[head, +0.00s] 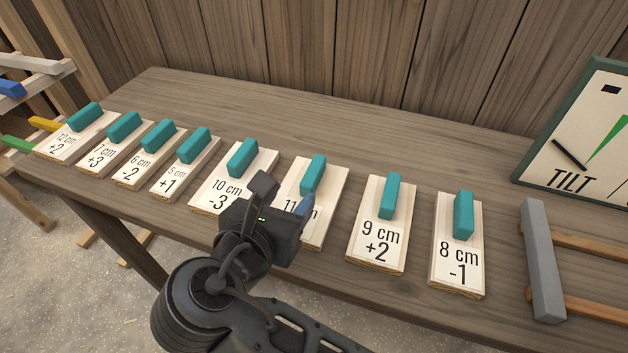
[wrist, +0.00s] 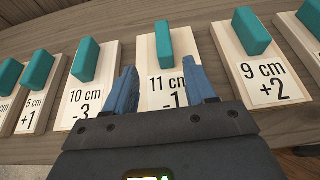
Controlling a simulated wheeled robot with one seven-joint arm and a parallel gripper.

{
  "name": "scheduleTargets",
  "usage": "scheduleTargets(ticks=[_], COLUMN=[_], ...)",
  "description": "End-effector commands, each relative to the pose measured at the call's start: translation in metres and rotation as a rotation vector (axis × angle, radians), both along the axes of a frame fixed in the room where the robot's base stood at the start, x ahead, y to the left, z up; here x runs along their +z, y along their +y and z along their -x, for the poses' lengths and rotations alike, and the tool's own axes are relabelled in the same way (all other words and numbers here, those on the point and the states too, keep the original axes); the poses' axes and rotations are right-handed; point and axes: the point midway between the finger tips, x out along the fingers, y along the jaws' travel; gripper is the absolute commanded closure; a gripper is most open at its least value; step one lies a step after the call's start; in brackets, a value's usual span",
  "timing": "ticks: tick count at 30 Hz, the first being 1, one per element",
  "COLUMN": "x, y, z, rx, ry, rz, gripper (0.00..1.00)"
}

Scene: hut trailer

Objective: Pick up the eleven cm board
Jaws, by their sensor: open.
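The eleven cm board (head: 327,195) is a pale wooden board with a teal block handle (head: 313,174), lying on the table between the 10 cm and 9 cm boards. In the head view my arm hides part of its label. In the wrist view the board (wrist: 184,61) shows "11 cm" and "-1", and its teal handle (wrist: 164,44) stands beyond my fingertips. My gripper (wrist: 164,80) is open and empty, its two blue fingers apart over the label end of the board. It also shows in the head view (head: 285,197).
The 10 cm board (head: 207,196) lies close on the left and the 9 cm board (head: 366,236) on the right. The 8 cm board (head: 457,279), a grey bar (head: 541,260) and a TILT sign (head: 592,140) are farther right. The table's back strip (head: 300,115) is clear.

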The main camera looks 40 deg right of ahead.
Motion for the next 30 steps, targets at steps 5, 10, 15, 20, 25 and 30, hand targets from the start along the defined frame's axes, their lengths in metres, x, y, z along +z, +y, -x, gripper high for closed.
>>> scheduleTargets(ticks=[5,10,15,20,25,30], x=[-0.007,-0.016,-0.029,-0.034,-0.035,-0.035], y=[-0.014,-0.027,-0.047,-0.057,-0.059,-0.059], z=[-0.009,-0.016,-0.024,-0.033,-0.035,-0.035], rx=[-0.004,-0.002,-0.004,-0.002,0.0,0.0], ry=[0.001,0.002,0.0,0.0,-0.001,-0.001], rz=[0.002,0.001,0.0,0.0,-0.001,-0.001], gripper=[0.45,0.45,0.45,0.45,0.45,0.51])
